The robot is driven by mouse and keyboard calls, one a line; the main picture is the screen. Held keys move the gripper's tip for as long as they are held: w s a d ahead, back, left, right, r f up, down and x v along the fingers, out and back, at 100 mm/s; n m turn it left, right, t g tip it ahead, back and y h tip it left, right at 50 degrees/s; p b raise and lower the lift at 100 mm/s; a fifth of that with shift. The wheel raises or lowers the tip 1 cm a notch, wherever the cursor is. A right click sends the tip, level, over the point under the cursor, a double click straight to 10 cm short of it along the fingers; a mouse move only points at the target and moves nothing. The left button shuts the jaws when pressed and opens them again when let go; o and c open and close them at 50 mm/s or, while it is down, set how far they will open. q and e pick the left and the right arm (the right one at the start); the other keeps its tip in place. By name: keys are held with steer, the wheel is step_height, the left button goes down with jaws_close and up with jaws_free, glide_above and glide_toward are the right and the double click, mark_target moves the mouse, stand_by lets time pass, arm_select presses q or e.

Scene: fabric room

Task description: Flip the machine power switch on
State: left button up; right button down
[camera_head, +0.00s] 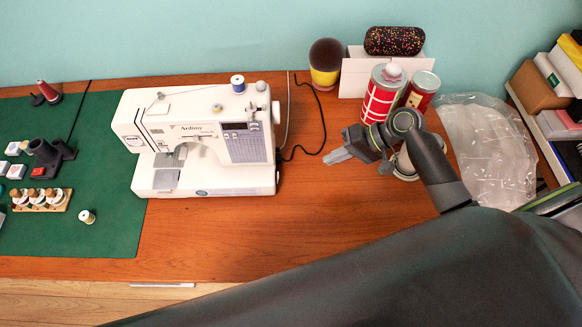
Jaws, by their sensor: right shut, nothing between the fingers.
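The white sewing machine (206,140) stands upright on the wooden table, partly on the green mat. Its right end faces my right gripper, and a power switch on that side cannot be made out from here. My right gripper (338,156) is shut and empty. It is above the table, a short way right of the machine and apart from it, with its fingertips pointing left. My left gripper does not show.
A black cable (318,118) runs behind the machine's right end. Red tins (381,98), a white box (354,74) and a plastic bag (487,150) stand behind and right of my gripper. Spools and small items lie on the green mat (110,230). The table front (260,240) is clear.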

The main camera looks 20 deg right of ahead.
mark_target(277, 178)
steer(key=p+x, duration=0.1)
steer(key=x, duration=0.8)
steer(key=shift+a, duration=0.3)
steer(key=shift+w+a+r+p, duration=0.15)
steer(key=shift+a+p, duration=0.2)
steer(key=shift+a, duration=0.15)
steer(key=shift+w+a+r+p, duration=0.2)
steer(key=shift+a+p, duration=0.1)
steer(key=shift+a, duration=0.25)
steer(key=shift+w+a, duration=0.2)
steer(key=shift+a, duration=0.45)
steer(key=shift+w+a+r+p, duration=0.1)
steer(key=shift+a+r+p, duration=0.3)
steer(key=shift+p, duration=0.4)
steer(key=shift+a+f, duration=0.1)
steer(key=shift+f, duration=0.1)
